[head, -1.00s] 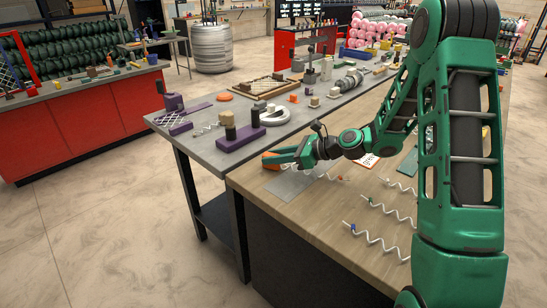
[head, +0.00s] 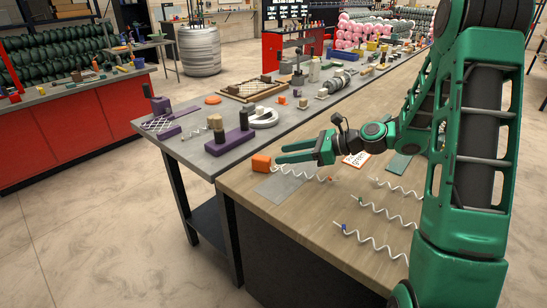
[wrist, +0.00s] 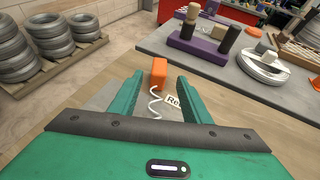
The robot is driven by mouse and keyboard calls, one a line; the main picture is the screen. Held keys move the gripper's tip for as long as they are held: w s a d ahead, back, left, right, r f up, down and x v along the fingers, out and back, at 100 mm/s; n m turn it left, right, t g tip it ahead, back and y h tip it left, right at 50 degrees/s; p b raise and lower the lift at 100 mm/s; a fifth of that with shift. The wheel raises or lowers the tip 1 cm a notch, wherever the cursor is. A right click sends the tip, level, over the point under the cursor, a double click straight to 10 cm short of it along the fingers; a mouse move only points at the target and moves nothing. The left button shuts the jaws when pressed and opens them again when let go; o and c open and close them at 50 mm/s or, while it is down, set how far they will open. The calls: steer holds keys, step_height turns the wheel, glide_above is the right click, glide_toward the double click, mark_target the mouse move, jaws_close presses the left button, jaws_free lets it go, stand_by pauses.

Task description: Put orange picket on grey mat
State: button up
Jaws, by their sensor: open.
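The orange-tipped picket is a white spiral wire (head: 312,174) with a small orange end (head: 331,179). It lies across the grey mat (head: 278,187), its orange end just off the mat's right side. An orange block (head: 261,164) sits at the mat's far left corner. In the wrist view the block (wrist: 159,72) is ahead of my fingertips, and the spiral (wrist: 155,104) appears to run up to it; whether they join is unclear. My gripper (head: 279,154) is open and empty above the mat, fingers pointing toward the block.
Several other white spirals, one with a blue end (head: 344,228), lie to the right on the wooden table (head: 270,210). A white card (head: 356,159) and a green plate (head: 399,164) lie behind. A grey bench with a purple block (head: 228,143) stands beyond.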

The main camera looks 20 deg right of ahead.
mark_target(297, 171)
steer(key=shift+v, duration=1.5)
steer(key=shift+s, duration=0.1)
